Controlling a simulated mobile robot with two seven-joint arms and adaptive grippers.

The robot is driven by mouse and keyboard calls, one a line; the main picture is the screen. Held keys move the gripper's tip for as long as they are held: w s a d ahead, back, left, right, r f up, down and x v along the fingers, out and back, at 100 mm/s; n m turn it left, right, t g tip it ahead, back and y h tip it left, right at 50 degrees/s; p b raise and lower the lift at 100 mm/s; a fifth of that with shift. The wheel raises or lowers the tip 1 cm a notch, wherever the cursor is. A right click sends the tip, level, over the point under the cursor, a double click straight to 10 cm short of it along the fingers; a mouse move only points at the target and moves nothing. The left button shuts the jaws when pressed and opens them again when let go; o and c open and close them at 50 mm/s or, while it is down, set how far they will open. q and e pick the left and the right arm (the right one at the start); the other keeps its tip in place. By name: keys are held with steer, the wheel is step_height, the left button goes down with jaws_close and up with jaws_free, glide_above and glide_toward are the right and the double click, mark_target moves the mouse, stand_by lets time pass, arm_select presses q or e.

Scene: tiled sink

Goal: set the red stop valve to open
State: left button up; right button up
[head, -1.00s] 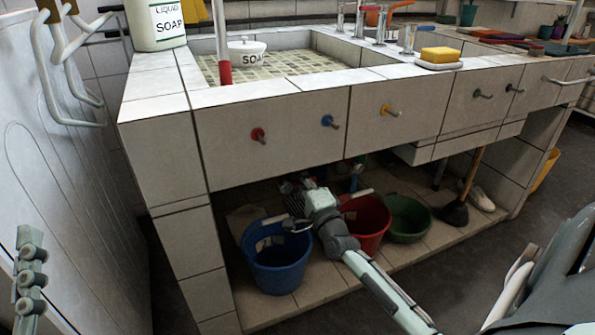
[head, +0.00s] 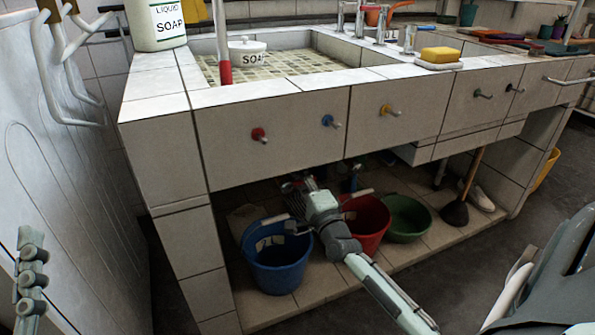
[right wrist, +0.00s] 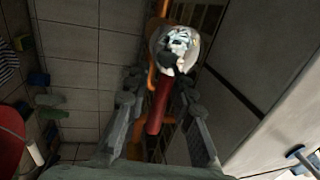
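In the right wrist view, the red stop valve shows as a red lever (right wrist: 163,100) on a round metal body (right wrist: 175,47), in front of an orange pipe. The lever points down and slightly left in that picture. My right gripper (right wrist: 160,112) is open, with one finger on each side of the lever; contact cannot be told. In the head view, my right gripper (head: 296,203) reaches under the sink above the blue bucket, and the valve is mostly hidden there. My left gripper (head: 30,278) shows only partly at the left edge; its opening is unclear.
A blue bucket (head: 277,270), a red bucket (head: 368,235) and a green basin (head: 407,218) stand under the sink. Red (head: 259,134), blue (head: 328,121) and yellow (head: 388,110) knobs stick out of the tiled front. A tiled side wall (head: 190,260) bounds the left.

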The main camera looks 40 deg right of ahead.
steer(key=v, duration=1.1)
steer(key=shift+s, duration=0.1)
